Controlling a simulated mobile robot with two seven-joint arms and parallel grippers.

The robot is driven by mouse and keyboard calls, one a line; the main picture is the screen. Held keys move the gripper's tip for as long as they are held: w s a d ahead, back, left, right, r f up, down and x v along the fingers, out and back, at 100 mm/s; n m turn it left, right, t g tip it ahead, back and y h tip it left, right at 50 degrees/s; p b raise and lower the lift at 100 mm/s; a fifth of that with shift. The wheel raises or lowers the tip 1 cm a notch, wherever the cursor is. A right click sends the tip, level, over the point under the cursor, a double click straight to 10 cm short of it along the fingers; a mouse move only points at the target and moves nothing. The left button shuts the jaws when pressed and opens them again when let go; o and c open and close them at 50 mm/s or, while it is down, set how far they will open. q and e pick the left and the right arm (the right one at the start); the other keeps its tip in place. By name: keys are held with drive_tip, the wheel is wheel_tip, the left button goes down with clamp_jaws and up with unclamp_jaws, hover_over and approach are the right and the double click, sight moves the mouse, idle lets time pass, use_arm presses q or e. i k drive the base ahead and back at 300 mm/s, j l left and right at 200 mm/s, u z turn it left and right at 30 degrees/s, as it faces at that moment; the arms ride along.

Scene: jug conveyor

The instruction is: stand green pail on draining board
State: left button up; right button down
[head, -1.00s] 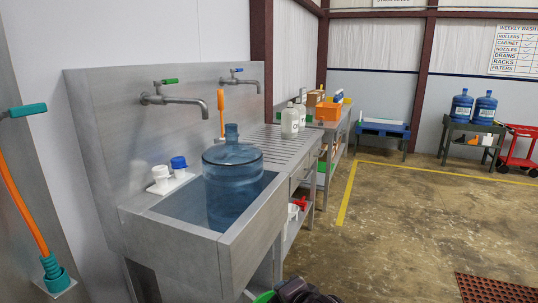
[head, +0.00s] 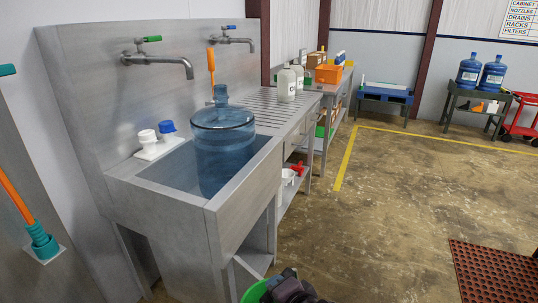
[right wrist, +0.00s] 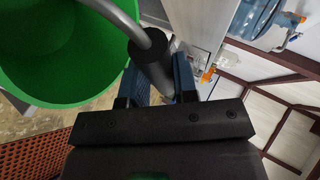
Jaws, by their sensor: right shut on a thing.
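The green pail (head: 256,292) shows only in part at the bottom edge of the head view. In the right wrist view the pail (right wrist: 55,50) fills the upper left, and its inside looks empty. My right gripper (right wrist: 157,78) is shut on the dark grip of the pail's handle (right wrist: 150,58). The dark wrist parts beside the pail are mine. The ridged draining board (head: 262,116) lies behind the sink, with its near part clear. My left gripper is out of view.
A blue jug (head: 224,150) stands in the sink (head: 170,195), beside the draining board. Pale bottles (head: 286,84) stand at the board's far end. Open floor lies to the right, with a red mat (head: 490,270).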

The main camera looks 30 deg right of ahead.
sight(271, 112)
drive_tip(key=k, duration=0.5)
drive_tip(key=k+z, duration=0.15)
drive_tip(key=z, duration=0.7)
drive_tip(key=l+z, duration=0.1)
drive_tip(key=z, duration=1.9)
drive_tip(key=i+j, duration=0.1)
drive_tip(key=i, duration=0.35)
drive_tip(key=i+j+z, duration=0.1)
drive_tip(key=i, duration=0.3)
drive_tip(key=i+u, duration=0.2)
drive_tip(key=i, duration=0.7)
drive_tip(key=i+u, duration=0.9)
drive_tip(key=u, duration=0.2)
drive_tip(key=i+u, duration=0.4)
drive_tip(key=k+l, duration=0.05)
drive_tip(key=k, duration=0.1)
